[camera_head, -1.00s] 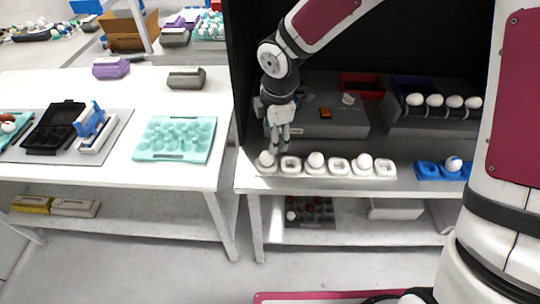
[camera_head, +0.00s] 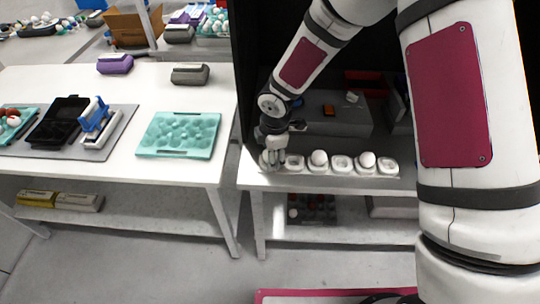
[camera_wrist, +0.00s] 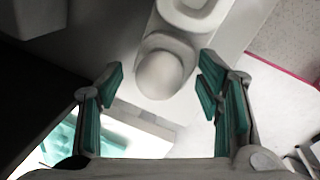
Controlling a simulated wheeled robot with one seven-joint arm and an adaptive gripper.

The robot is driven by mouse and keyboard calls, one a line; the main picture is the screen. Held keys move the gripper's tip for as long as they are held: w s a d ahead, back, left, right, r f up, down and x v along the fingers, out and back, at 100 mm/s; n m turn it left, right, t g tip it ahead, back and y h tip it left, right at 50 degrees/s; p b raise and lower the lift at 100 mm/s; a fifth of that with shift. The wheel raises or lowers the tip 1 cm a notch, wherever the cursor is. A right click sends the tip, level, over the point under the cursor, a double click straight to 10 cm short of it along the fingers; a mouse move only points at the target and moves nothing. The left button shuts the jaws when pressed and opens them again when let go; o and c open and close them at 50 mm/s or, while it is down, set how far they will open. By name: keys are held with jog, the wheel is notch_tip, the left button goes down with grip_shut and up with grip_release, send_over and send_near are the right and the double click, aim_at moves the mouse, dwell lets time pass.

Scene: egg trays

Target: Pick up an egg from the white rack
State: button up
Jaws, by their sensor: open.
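The white rack (camera_head: 341,171) stands along the front of the right bench, a row of white cups. White eggs sit in some cups, one (camera_head: 319,157) near the middle and one (camera_head: 367,159) further right. My gripper (camera_head: 271,160) is down at the rack's left end and hides most of the egg there. In the wrist view that egg (camera_wrist: 160,75) sits in its cup (camera_wrist: 165,42), between and a little beyond the fingertips. My gripper (camera_wrist: 160,78) is open there, with green pads apart on both sides. Whether a finger touches the egg cannot be told.
A grey box (camera_head: 335,117) stands behind the rack. A teal tray (camera_head: 180,135) lies on the white table (camera_head: 125,85) to the left, across a gap. My arm blocks the view of the bench's right part.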

jog(key=c, duration=0.8)
jog(key=shift+o, duration=0.2)
jog(key=shift+r, duration=0.15)
